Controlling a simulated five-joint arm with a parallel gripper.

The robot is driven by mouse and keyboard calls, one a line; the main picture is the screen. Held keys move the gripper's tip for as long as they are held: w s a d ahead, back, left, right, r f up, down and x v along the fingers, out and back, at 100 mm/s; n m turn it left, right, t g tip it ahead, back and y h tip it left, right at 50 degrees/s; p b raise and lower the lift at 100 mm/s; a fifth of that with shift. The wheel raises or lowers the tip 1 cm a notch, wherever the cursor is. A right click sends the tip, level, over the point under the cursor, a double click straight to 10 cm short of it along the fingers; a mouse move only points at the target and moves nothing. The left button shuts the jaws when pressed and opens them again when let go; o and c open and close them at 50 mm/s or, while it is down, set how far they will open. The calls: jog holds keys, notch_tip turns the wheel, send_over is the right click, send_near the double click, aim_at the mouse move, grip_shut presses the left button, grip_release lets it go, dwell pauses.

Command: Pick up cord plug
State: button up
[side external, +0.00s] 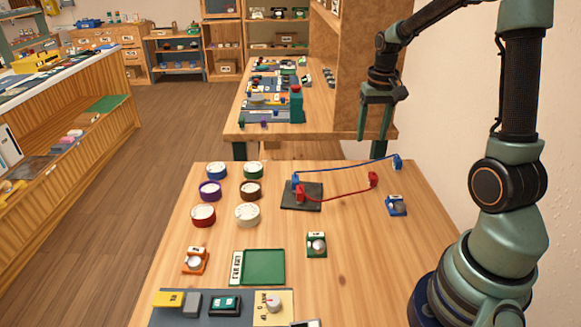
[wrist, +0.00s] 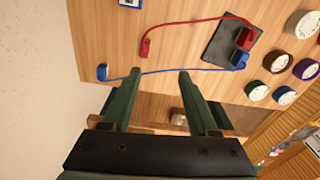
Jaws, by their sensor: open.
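A dark square plate (side external: 289,205) on the table holds a red and a blue plug end. A red cord runs from it to a loose red cord plug (side external: 373,179), and a blue cord to a loose blue cord plug (side external: 397,162) near the table's far right corner. My gripper (side external: 375,137) is open and empty, pointing down above the table's far edge. In the wrist view, my fingertips (wrist: 160,74) are apart, with the blue cord crossing the picture between them. The blue plug (wrist: 102,71) and red plug (wrist: 145,47) both lie left of that gap.
Several round dials (side external: 247,214) stand on the table's left half. Small dial phones, including a blue one (side external: 396,206) and a green one (side external: 316,245), stand to the right. A green tray (side external: 264,267) lies in front. A wooden cabinet (side external: 345,60) rises behind my gripper.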

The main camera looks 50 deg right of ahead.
aim_at(373, 175)
jog(key=shift+m+g, duration=0.3)
jog(key=shift+m, duration=0.2)
jog(key=d+f, duration=0.1)
jog(key=f, duration=0.4)
jog(key=d+f, duration=0.1)
jog(key=f, duration=0.4)
jog(key=s+d+f, duration=0.1)
jog(key=f, duration=0.4)
jog(key=shift+d, duration=0.15)
grip_shut()
